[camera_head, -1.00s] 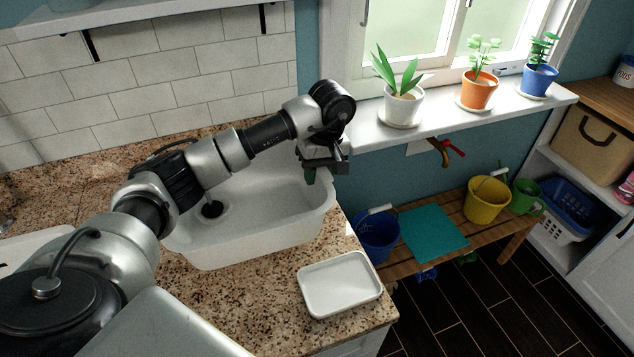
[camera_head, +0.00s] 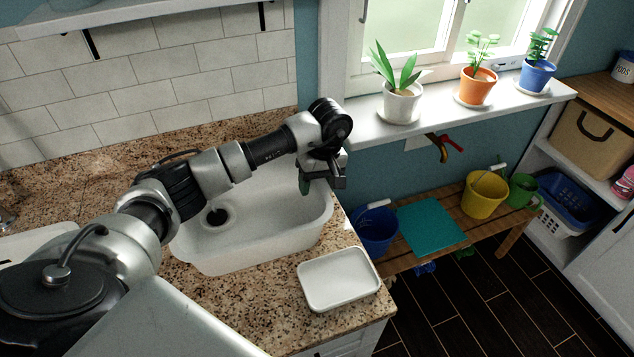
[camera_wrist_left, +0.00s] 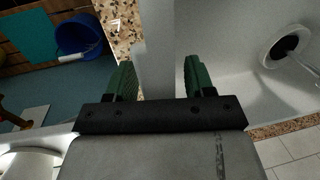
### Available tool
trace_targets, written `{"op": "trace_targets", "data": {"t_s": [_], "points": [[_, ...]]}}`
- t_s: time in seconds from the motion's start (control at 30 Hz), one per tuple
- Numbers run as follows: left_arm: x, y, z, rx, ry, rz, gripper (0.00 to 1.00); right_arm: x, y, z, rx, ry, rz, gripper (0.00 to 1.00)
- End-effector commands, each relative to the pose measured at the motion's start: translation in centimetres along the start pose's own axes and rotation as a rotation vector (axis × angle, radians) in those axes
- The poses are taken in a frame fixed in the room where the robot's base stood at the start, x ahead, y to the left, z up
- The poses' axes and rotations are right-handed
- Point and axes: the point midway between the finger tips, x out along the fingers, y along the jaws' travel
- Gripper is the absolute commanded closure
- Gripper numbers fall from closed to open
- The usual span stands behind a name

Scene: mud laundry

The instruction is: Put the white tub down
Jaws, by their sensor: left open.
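The white tub (camera_head: 250,252) sits upright at the granite counter, its inside open to view with a dark round drain (camera_head: 214,217) at the left. My left gripper (camera_head: 308,184) is at the tub's far right rim, pointing down. In the left wrist view its two green fingers (camera_wrist_left: 160,78) are apart, with the white tub wall (camera_wrist_left: 156,40) running between them. The drain also shows there at the right (camera_wrist_left: 284,46). The fingers look clear of the wall, though contact is hard to judge. My right gripper is not in view.
A shallow white tray (camera_head: 340,279) lies on the counter's front right corner. Beyond the edge, a wooden bench (camera_head: 400,262) holds a blue bucket (camera_head: 377,232), a teal mat (camera_head: 431,224) and a yellow bucket (camera_head: 484,195). Potted plants (camera_head: 402,103) stand on the windowsill.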

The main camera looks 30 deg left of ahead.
Motion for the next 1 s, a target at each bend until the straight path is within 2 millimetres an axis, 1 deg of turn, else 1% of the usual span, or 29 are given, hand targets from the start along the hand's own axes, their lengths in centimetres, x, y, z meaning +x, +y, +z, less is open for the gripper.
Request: {"op": "trace_targets", "data": {"t_s": [0.13, 0.23, 0.37, 0.53, 0.6, 0.7, 0.83, 1.0], "points": [[-0.3, 0.0, 0.0, 0.000, 0.000, 0.000, 0.47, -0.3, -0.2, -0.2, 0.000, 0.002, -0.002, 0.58], [-1.0, 0.0, -0.1, 0.000, 0.002, 0.002, 0.47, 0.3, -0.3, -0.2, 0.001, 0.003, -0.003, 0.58], [-3.2, 0.1, -0.1, 0.000, 0.005, 0.005, 0.47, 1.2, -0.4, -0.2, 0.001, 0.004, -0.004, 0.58], [-7.2, 0.1, -0.1, -0.001, 0.005, 0.005, 0.47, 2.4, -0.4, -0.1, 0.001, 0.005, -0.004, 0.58], [-8.8, 0.0, -0.1, 0.000, 0.005, 0.003, 0.47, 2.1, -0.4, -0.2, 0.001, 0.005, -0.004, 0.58], [-10.3, 0.0, -0.1, -0.002, 0.004, 0.002, 0.47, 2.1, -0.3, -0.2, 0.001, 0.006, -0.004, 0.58], [-11.6, 0.0, -0.1, 0.000, 0.003, 0.001, 0.47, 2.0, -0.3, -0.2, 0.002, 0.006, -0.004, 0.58], [-12.2, 0.0, 0.0, -0.001, 0.001, 0.000, 0.47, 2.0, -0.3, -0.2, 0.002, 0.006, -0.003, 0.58]]}}
